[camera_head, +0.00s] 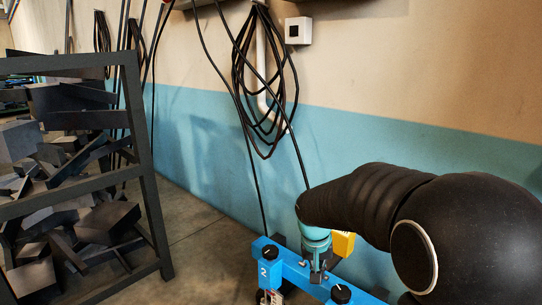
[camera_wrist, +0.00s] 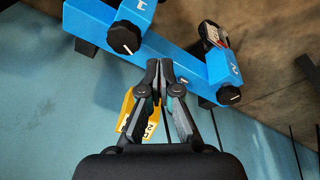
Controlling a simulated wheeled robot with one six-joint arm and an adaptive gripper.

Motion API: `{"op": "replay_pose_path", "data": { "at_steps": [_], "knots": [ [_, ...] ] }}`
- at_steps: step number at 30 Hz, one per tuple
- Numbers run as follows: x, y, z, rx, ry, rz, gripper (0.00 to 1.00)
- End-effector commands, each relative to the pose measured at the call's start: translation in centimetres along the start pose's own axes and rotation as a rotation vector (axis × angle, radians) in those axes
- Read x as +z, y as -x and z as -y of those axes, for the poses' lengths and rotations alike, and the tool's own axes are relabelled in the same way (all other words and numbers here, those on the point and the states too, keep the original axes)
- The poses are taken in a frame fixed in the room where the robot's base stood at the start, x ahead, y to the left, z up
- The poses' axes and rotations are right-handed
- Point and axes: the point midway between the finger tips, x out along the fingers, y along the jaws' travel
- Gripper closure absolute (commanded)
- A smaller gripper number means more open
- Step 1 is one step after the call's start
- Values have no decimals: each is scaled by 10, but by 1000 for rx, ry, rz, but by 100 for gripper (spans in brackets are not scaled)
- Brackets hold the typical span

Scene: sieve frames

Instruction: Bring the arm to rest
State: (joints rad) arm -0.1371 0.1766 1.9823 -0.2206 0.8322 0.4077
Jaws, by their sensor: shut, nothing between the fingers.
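My arm, in a dark cover, comes in from the right of the head view and bends down to my gripper (camera_head: 317,275). In the wrist view my gripper (camera_wrist: 160,64) is shut, with its fingertips together and nothing seen between them. The fingertips are close to a blue frame (camera_wrist: 178,52) with black knobs. I cannot tell whether they touch it. The blue frame also shows at the bottom of the head view (camera_head: 293,271), partly hidden by my gripper. A yellow piece (camera_head: 343,244) is just behind my gripper, and it shows beside the left finger in the wrist view (camera_wrist: 128,112).
A dark metal rack (camera_head: 150,190) filled with angular scrap pieces stands at the left. A coiled black cable (camera_head: 265,90) hangs on the blue and cream wall (camera_head: 400,110), and loose cables run down it. Bare floor (camera_head: 200,245) lies between rack and blue frame.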

Motion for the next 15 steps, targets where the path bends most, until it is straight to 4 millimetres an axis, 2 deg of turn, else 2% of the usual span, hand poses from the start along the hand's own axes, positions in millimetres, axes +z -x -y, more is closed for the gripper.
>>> {"op": "replay_pose_path", "data": {
  "at_steps": [15],
  "knots": [
    [130, 105, -46, -105, 183, -34, 100]
  ]
}}
